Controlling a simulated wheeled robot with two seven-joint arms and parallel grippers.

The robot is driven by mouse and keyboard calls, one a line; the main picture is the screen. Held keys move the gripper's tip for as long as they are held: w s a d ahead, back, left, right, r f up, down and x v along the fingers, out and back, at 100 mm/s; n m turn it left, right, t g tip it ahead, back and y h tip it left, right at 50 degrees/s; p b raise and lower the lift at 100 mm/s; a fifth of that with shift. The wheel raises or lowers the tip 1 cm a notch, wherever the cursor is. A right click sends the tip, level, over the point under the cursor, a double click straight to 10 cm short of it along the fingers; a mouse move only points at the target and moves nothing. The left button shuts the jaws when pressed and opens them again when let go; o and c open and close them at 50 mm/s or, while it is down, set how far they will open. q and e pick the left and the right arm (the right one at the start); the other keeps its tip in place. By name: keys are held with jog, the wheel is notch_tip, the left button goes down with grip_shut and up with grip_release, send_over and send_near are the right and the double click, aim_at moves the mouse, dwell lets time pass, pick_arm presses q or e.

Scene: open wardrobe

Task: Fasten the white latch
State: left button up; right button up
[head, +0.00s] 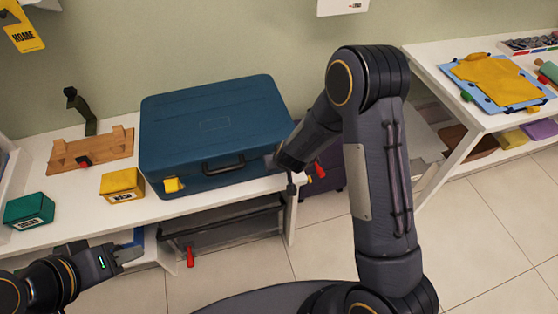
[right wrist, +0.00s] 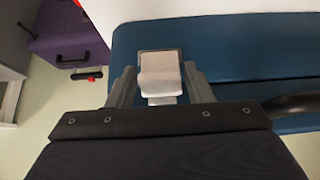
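The white latch (right wrist: 160,77) is on the front edge of the blue suitcase (right wrist: 225,52) in the right wrist view. In the head view the suitcase (head: 210,115) lies closed on the white bench, and my right arm covers the spot of the white latch. My right gripper (right wrist: 161,88) is open, with one finger on each side of the latch and small gaps showing. I cannot tell whether the latch flap is fastened. A yellow latch (head: 173,184) is at the suitcase's left front. My left gripper (head: 135,254) is low at the left, in front of the bench; its opening is unclear.
A yellow box (head: 122,185), a green box (head: 29,210) and a wooden rack (head: 90,152) stand left of the suitcase. The suitcase handle (head: 223,164) is at its front middle. A purple case (right wrist: 70,30) is on the floor. A white table (head: 450,58) stands at the right.

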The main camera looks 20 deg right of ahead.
jog(key=shift+o, duration=0.8)
jog(key=p+v, duration=0.1)
jog(key=v, duration=0.6)
jog(key=shift+s+r, duration=0.25)
jog(key=shift+r, duration=0.05)
